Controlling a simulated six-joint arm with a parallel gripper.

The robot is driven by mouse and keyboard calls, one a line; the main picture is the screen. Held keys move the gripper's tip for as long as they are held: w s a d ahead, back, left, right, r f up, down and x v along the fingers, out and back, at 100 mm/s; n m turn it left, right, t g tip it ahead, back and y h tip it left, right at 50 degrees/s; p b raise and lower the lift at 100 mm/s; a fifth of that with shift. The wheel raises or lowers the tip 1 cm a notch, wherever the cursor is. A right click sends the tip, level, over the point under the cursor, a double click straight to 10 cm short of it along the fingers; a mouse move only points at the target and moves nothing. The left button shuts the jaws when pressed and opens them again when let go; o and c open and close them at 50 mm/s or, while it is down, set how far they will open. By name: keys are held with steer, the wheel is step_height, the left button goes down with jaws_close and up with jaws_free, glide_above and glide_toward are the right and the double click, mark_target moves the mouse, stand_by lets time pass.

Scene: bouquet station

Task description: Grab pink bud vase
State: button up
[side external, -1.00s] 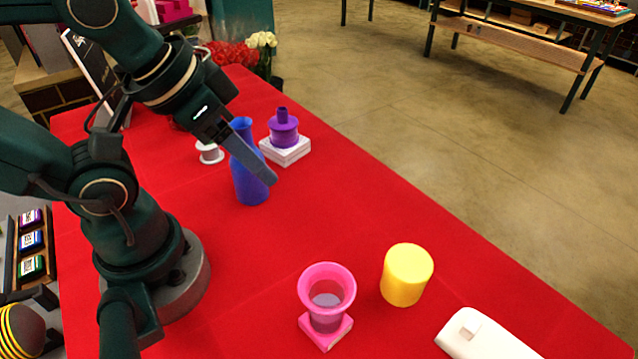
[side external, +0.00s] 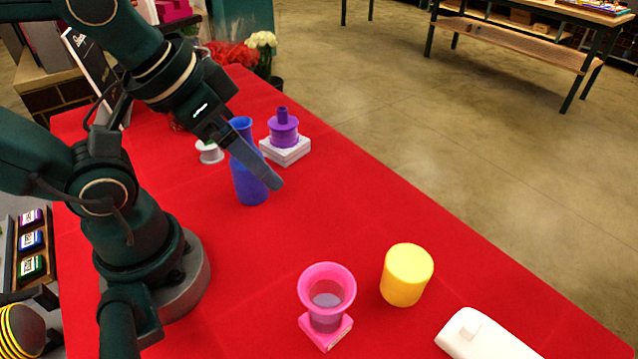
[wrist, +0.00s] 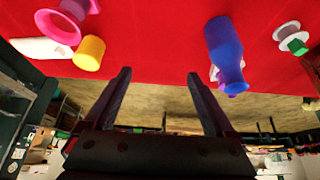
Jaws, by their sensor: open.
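The pink bud vase (side external: 326,296) has a wide flared rim and stands upright on a square pink base at the front middle of the red table. It also shows at the upper left of the wrist view (wrist: 60,26). My gripper (side external: 274,180) is well behind and above it in the side view, in front of the blue vase (side external: 249,180). The wrist view shows its two fingers (wrist: 158,73) spread apart with nothing between them. The gripper is far from the pink vase and does not touch it.
A yellow cylinder (side external: 406,275) stands right of the pink vase, and a white object (side external: 482,338) lies at the front right. A purple vase (side external: 284,130) sits on a white block (side external: 286,152) at the back, near a white spool (side external: 209,152). The red table (side external: 240,275) is clear left of the pink vase.

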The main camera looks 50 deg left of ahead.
steer(key=w+a+r+m+t+y, duration=0.2)
steer(key=w+a+r+t, duration=0.2)
steer(key=w+r+t, duration=0.75)
steer(key=w+d+r+m+g+h, duration=0.1)
steer(key=w+d+m+g+h, duration=0.15)
steer(key=d+m+h, duration=0.4)
steer(key=w+d+r+m+g+h, duration=0.1)
steer(key=w+d+r+m+h, duration=0.1)
steer(key=w+d+m+h, duration=0.45)
steer(key=m+g+h, duration=0.2)
steer(key=m+g, duration=0.4)
steer(key=g, duration=1.2)
glide_above(320, 280)
step_height(320, 280, down, 10)
steer(key=shift+t, duration=0.3)
step_height(320, 280, down, 15)
steer(key=shift+r, duration=0.1)
steer(key=shift+f, duration=0.2)
steer(key=shift+x, duration=2.5)
